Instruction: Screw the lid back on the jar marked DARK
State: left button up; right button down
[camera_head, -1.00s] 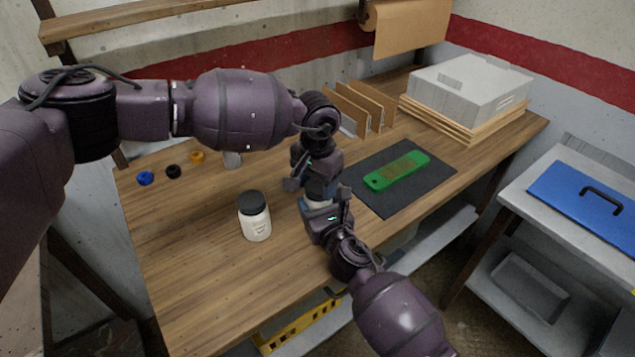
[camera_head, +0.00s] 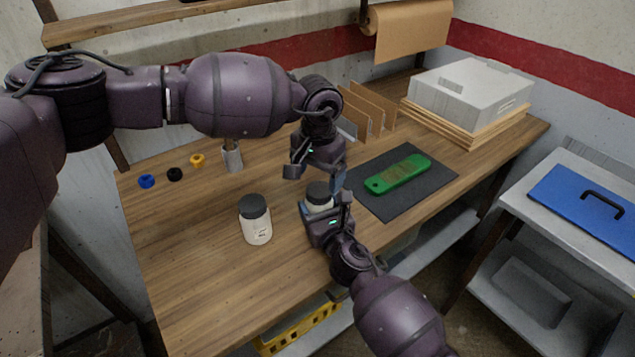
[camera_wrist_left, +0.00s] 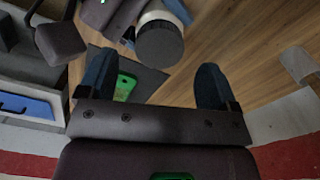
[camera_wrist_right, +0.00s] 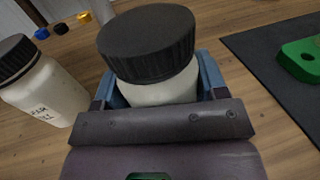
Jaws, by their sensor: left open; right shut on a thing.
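A white jar (camera_head: 319,206) with a dark grey lid (camera_head: 319,189) on its mouth stands near the middle of the bench. My right gripper (camera_head: 326,211) is shut around the jar's body, with blue fingers on both sides in the right wrist view (camera_wrist_right: 160,95). There the lid (camera_wrist_right: 148,42) covers the jar's top; I cannot tell whether it is fully seated. My left gripper (camera_head: 316,171) is open and empty above the lid. The left wrist view shows the lid (camera_wrist_left: 160,45) beyond its spread fingers. The held jar's marking is hidden.
Another white jar (camera_head: 256,226) with a dark lid stands to the left, its label too small to read surely. A dark mat (camera_head: 405,200) with a green board (camera_head: 398,174) lies right. Small blue (camera_head: 147,181), black and orange rings lie back left. The front left bench is clear.

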pick_arm(q)
jog(key=shift+r, duration=0.45)
jog(key=shift+f, duration=0.1)
jog(key=shift+c, duration=0.4)
